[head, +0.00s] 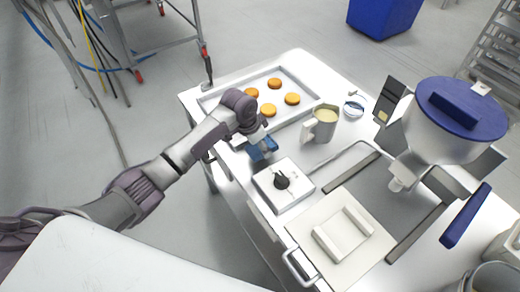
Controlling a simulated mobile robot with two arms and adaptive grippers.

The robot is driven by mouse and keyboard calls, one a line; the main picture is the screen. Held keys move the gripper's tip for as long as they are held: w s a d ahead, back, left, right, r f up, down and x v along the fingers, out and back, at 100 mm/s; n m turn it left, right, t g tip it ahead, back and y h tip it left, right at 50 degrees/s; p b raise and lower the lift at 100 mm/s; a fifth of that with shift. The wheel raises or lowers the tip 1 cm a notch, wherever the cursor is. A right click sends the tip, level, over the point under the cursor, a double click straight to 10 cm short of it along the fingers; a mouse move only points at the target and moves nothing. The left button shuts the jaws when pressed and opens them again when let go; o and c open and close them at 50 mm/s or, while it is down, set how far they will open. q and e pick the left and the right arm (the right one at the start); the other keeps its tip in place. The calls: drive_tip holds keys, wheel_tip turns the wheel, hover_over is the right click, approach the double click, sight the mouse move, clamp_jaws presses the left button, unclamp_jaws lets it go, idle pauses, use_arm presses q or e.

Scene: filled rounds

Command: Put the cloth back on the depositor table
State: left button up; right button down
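The blue cloth (263,150) is small and bunched near the left edge of the white depositor table (238,168), between the tray and the white control box. My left gripper (259,138) reaches in from the left with its fingertips right at the cloth, pointing down. The fingers are small and partly hidden by the wrist, so I cannot tell whether they are shut on the cloth. I also cannot tell whether the cloth rests on the tabletop or is just above it. My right gripper is not in view.
Beside the cloth are a tray (222,93) with several orange rounds (292,99), a jug (320,124), a small bowl (352,110) and a control box with a black knob (282,181). The depositor with its blue-lidded hopper (440,145) stands at right.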

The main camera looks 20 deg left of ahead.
use_arm(q)
drive_tip(key=shift+f, duration=1.3)
drive_tip(key=o, duration=1.1)
drive_tip(key=shift+f, duration=0.1)
drive_tip(key=v, duration=1.2)
drive_tip(key=shift+s, duration=0.1)
